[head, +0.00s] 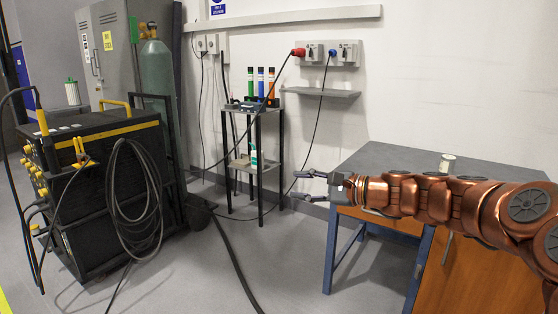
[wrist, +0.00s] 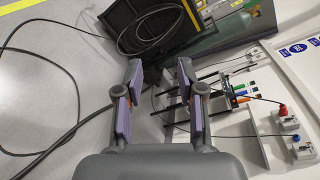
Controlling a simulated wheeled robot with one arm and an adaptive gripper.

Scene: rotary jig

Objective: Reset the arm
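My gripper (head: 308,185) is at the end of my copper-coloured arm, which stretches in from the right edge of the head view. It hangs in the air in front of the grey-topped table, pointing left toward the small stand. In the wrist view my gripper (wrist: 157,95) shows two fingers with purple pads, well apart. Nothing is between them. No jig can be made out in either view.
A grey-topped workbench (head: 385,158) stands below and behind my arm, with a small pale cylinder (head: 447,162) on it. A small black stand (head: 256,160) holds coloured tubes. A black welding machine (head: 90,190) with coiled cable stands left. Cables cross the open floor (head: 200,285).

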